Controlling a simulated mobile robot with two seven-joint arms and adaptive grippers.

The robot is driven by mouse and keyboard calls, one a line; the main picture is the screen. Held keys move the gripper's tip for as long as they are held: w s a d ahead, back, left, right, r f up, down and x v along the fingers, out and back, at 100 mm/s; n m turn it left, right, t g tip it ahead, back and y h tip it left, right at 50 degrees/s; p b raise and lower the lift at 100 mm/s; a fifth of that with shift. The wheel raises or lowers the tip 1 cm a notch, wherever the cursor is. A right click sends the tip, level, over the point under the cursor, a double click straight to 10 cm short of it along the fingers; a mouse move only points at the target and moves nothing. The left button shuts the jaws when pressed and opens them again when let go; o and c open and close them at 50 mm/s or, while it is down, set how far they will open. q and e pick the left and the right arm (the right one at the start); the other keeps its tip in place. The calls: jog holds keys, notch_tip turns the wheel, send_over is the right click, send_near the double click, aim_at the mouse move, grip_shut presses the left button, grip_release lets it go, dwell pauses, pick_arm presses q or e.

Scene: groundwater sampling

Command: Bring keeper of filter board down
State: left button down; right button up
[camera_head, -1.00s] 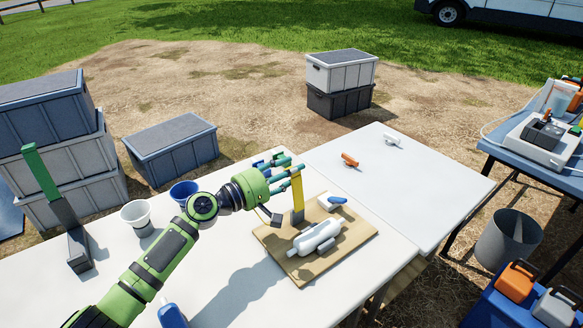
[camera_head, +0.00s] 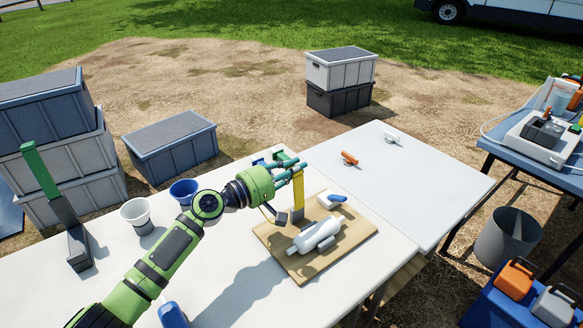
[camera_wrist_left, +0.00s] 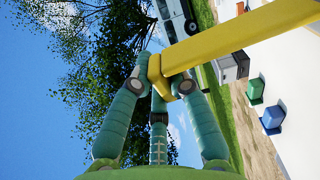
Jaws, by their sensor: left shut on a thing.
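The filter board (camera_head: 282,257) is a wooden board on the white table, with a white filter cylinder (camera_head: 322,240) lying on it. Its keeper (camera_head: 298,200) is a yellow bar standing roughly upright behind the cylinder, with a grey block at its foot. My left gripper (camera_head: 297,168) has its teal fingers closed at the keeper's top end. In the left wrist view, the fingers (camera_wrist_left: 158,82) are around the tip of the yellow keeper (camera_wrist_left: 235,36). My right gripper is not in view.
A white piece with a blue handle (camera_head: 333,199) sits on the board behind the cylinder. A white cup (camera_head: 136,213) and a blue cup (camera_head: 184,191) stand to the left. A green-topped upright lever (camera_head: 41,172) stands far left. The right table (camera_head: 420,180) is mostly clear.

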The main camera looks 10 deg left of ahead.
pick_arm(q)
jog(key=s+d+m, duration=0.2)
jog(key=shift+r+m, duration=0.15)
jog(key=shift+m, duration=0.25)
jog(key=shift+s+d+f+m+b, duration=0.1)
jog(key=shift+s+d+m+b, duration=0.05)
jog(key=shift+s+d+m, duration=0.6)
jog(key=shift+s+d+f+m+b, duration=0.15)
jog(key=shift+s+d+m, duration=0.3)
jog(key=shift+m, duration=0.5)
jog(key=c, duration=1.1)
grip_release()
jog(key=shift+c, duration=0.2)
jog(key=shift+a, duration=0.1)
jog(key=v, duration=1.2)
